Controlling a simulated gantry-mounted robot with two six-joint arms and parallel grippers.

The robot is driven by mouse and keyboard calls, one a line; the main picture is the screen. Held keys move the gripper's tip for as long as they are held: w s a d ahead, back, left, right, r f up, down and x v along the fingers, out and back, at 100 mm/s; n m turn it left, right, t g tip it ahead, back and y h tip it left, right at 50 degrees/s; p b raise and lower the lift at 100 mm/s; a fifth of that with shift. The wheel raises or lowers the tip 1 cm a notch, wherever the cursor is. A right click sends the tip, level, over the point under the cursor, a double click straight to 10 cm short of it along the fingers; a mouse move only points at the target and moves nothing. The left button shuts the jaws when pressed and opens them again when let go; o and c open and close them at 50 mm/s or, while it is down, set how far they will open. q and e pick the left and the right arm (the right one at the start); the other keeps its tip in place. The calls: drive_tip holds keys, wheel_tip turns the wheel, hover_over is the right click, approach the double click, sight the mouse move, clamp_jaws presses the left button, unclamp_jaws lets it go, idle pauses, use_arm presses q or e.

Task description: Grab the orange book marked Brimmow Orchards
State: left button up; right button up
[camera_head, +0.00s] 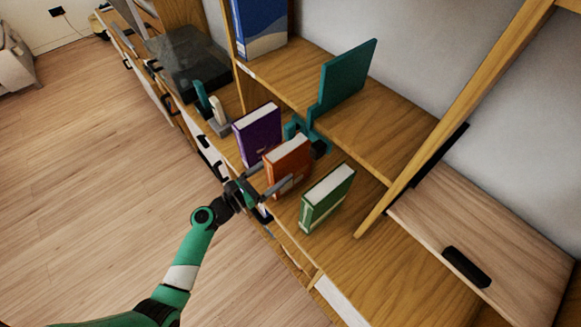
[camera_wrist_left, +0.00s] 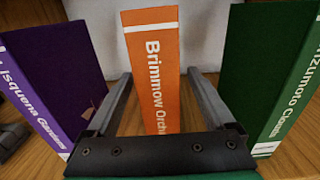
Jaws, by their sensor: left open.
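The orange book (camera_head: 287,160) stands upright on the wooden shelf between a purple book (camera_head: 258,135) and a green book (camera_head: 327,197). In the left wrist view the orange book (camera_wrist_left: 153,70) shows its spine with "Brimmow Orch" readable; the lower end is hidden behind my gripper. My left gripper (camera_head: 270,186) is open, with one finger on each side of the orange book. In the left wrist view gaps show between the fingers (camera_wrist_left: 160,95) and the book's sides. My right gripper is not in view.
The purple book (camera_wrist_left: 55,85) and green book (camera_wrist_left: 265,75) stand close outside my fingers. A blue binder (camera_head: 260,25) stands on the upper shelf (camera_head: 285,70). Shelf space right of the green book is clear.

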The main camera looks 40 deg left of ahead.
sight(290, 161)
use_arm(q)
drive_tip(key=w+b, duration=0.1)
drive_tip(key=w, duration=0.4)
drive_tip(key=shift+w+d+f+b, duration=0.1)
drive_tip(key=shift+w+d+b, duration=0.05)
drive_tip(key=shift+w+b, duration=0.2)
drive_tip(key=shift+s, duration=0.1)
clamp_jaws()
